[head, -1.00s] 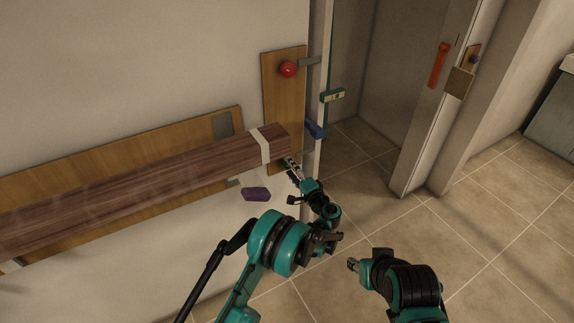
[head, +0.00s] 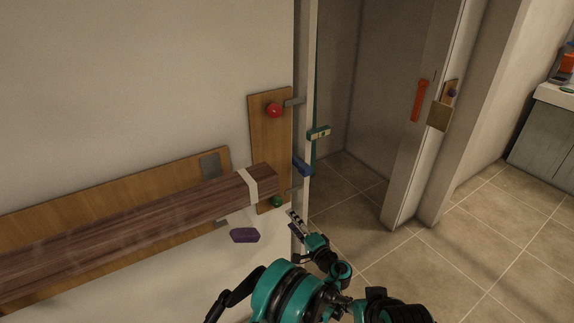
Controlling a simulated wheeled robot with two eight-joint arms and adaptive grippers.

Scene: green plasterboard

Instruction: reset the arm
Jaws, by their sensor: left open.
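My left gripper (head: 294,220) is in the lower middle of the head view, at the end of my teal and black left arm (head: 290,290). It is open, with nothing seen between its fingers. It is in front of the wall edge, just below and right of the end of a long dark wooden beam (head: 130,228). Part of my right arm (head: 392,305) shows at the bottom edge. Its gripper is not in view.
An upright wooden board (head: 268,140) carries a red knob (head: 274,110) and a green knob (head: 277,201). A purple block (head: 245,235) is below the beam. A teal level (head: 319,133) and a blue item (head: 302,166) are at the door frame. Tiled floor (head: 480,240) is open at right.

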